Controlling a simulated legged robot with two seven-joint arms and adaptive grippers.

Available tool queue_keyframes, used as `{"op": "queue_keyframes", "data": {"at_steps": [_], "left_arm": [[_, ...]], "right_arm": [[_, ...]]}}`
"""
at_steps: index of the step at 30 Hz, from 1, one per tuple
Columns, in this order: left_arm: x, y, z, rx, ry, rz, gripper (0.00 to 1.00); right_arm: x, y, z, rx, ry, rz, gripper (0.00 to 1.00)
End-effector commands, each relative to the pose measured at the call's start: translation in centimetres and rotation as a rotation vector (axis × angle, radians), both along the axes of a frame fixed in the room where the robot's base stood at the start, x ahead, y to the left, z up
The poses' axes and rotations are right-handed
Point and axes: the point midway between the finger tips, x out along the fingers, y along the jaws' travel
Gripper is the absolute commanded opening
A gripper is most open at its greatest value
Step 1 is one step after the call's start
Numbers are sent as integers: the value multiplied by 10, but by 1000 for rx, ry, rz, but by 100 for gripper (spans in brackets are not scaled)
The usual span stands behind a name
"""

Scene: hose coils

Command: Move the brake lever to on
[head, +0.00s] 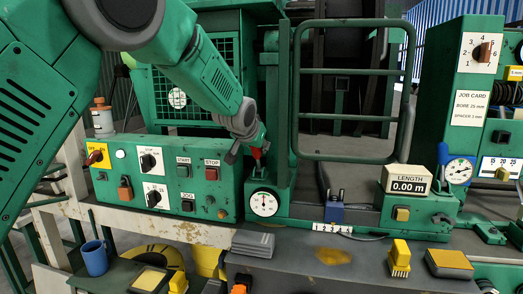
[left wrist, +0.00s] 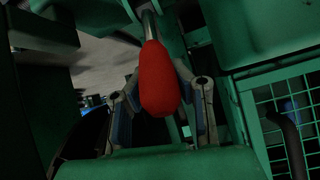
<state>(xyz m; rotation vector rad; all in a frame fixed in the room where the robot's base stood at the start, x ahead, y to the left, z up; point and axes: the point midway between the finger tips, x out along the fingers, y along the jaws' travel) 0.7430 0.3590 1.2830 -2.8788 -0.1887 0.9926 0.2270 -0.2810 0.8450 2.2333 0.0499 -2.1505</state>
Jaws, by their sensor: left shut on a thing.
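The brake lever has a red grip (head: 257,152) above the round white gauge, at the right end of the green control panel. In the left wrist view the red grip (left wrist: 159,78) sits on a grey metal rod (left wrist: 149,24). My left gripper (head: 250,146) reaches in from the upper left and is shut on the red grip, one finger on each side. The gripper partly hides the lever in the head view, and its on and off marks cannot be made out. My right gripper is not in view.
The green control panel (head: 130,172) with knobs and buttons stands left of the lever. The gauge (head: 264,203) is just below it. A green tubular guard (head: 349,72) rises close on the right. A blue mug (head: 94,258) stands lower left.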

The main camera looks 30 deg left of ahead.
Motion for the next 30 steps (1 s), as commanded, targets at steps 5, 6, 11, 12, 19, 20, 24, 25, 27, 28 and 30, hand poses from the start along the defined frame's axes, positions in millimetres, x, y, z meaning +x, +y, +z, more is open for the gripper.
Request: {"op": "queue_keyframes", "data": {"at_steps": [5, 6, 11, 12, 19, 20, 24, 25, 27, 28, 30], "left_arm": [[-7, 1, -16, -4, 41, 5, 37], [-7, 1, -15, -3, 40, 5, 47], [-2, 0, -15, -2, 36, 4, 47], [0, 0, -15, -3, 36, 3, 47], [-5, -1, -9, -3, 33, 3, 47], [-8, -2, -6, -3, 32, 3, 47], [-32, -5, 13, -2, 28, 4, 47], [-37, -6, 17, -2, 28, 4, 47], [-50, -9, 27, -2, 27, 3, 47], [-55, -9, 31, -2, 27, 3, 47], [-66, -11, 40, -2, 27, 3, 47]], "right_arm": [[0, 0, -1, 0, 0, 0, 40], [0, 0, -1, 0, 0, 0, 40], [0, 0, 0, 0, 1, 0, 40], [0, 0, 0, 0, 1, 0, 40], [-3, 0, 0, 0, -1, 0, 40], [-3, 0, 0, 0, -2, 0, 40], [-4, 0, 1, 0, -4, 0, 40], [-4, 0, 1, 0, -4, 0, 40], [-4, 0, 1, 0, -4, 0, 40], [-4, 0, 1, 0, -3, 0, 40], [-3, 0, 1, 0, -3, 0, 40]]}}
